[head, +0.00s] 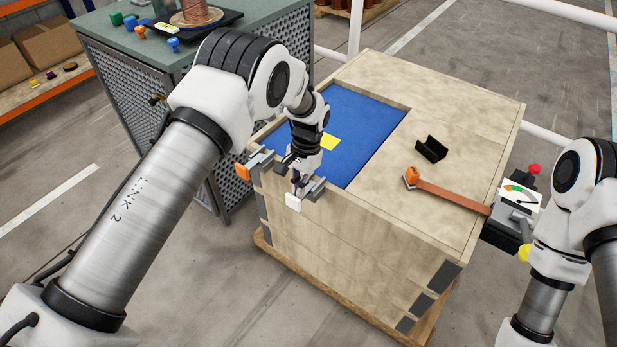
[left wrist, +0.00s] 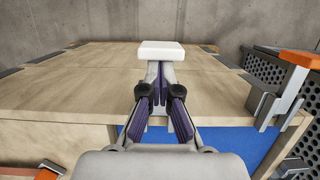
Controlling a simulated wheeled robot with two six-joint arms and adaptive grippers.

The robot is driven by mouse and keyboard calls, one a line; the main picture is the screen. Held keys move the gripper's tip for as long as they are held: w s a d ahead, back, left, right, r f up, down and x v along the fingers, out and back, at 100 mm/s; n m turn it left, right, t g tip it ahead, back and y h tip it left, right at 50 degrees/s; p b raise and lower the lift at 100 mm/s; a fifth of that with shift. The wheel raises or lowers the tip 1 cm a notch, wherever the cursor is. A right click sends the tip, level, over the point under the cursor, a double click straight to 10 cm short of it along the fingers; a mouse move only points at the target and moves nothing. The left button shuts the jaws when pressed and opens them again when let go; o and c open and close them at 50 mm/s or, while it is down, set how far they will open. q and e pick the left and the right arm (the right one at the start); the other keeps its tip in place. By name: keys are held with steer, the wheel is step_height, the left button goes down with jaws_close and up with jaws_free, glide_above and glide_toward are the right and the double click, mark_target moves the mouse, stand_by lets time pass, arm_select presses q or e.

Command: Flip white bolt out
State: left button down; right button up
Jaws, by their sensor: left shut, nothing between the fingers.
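The white bolt shows its white block-shaped end (head: 293,203) at the near upper edge of the pale wooden case (head: 340,260), beside a grey metal bracket (head: 317,187). My left gripper (head: 297,186) is over that edge, right behind the white end, with its fingers shut and nothing between them. In the left wrist view the white end (left wrist: 161,50) lies just past the closed fingertips (left wrist: 160,75); I cannot tell whether they touch it. The fingers hide part of the bolt.
An orange-ended bolt (head: 242,171) with a grey bracket sits left of the gripper. A green-topped cabinet (head: 110,40) stands behind left.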

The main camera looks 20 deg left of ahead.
arm_select(q)
steer(key=shift+s+a+r, duration=0.1)
steer(key=shift+r, duration=0.1)
steer(key=v, duration=1.1)
steer(key=shift+r, duration=0.25)
steer(key=s+a+f+n+g, duration=0.1)
steer(key=s+a+f+g, duration=0.15)
steer(key=s+f, duration=0.7)
steer(key=s+a+f+g, duration=0.2)
steer(key=s+a+f, duration=0.1)
steer(key=s+f, duration=0.7)
steer(key=s+a+f+n+t+h, duration=0.1)
steer(key=s+f+n+t, duration=0.1)
steer(key=s, duration=0.9)
steer(key=s+a+f+n+t, duration=0.1)
steer(key=s+t, duration=0.2)
steer(key=s, duration=0.7)
steer(key=w+t, duration=0.2)
steer(key=w, duration=0.2)
steer(key=shift+f, duration=0.15)
